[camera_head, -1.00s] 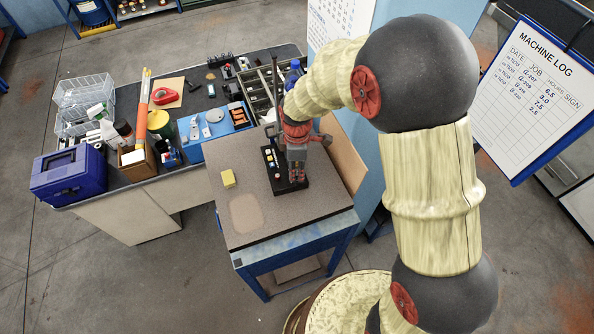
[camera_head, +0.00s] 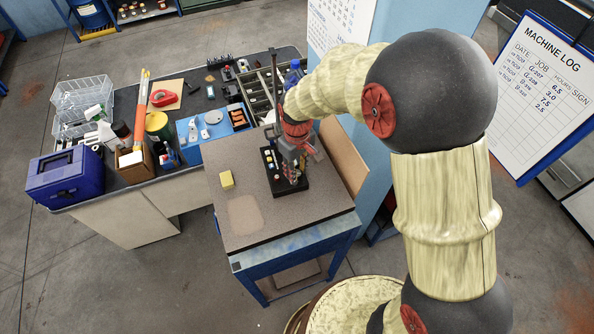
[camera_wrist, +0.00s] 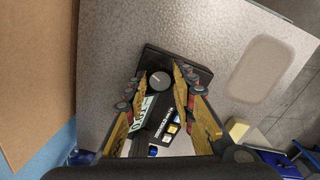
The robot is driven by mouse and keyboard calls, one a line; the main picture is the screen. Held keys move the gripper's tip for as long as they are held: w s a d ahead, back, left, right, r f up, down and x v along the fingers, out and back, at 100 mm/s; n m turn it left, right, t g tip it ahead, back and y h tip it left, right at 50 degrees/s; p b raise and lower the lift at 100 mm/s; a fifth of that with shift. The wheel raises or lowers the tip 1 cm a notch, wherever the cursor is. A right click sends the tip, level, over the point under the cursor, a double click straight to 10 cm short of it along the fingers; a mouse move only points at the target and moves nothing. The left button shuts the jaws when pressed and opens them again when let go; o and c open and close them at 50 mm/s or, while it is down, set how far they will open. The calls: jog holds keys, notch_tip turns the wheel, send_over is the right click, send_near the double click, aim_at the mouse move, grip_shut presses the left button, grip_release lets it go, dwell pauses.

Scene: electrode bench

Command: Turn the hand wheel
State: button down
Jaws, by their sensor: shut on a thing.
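A black-based bench device (camera_head: 291,187) stands on the small table, with a thin upright rod. My gripper (camera_head: 290,176) points down over it and hides much of it in the head view. In the wrist view, a round dark grey knob, which I take for the hand wheel (camera_wrist: 159,82), sits between the fingertips of my gripper (camera_wrist: 159,76). The fingers are closed in on either side of it; exact contact is hard to see.
A yellow block (camera_head: 227,179) lies on the small table (camera_head: 215,160) left of the device. The table's front left is clear. A cluttered workbench (camera_head: 140,210) stands behind, with a blue toolbox (camera_head: 65,177) and a blue tray (camera_head: 193,126). A blue panel rises at right.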

jog(key=shift+m, duration=0.6)
jog(key=c, duration=1.5)
grip_release()
notch_tip(320, 180, up, 12)
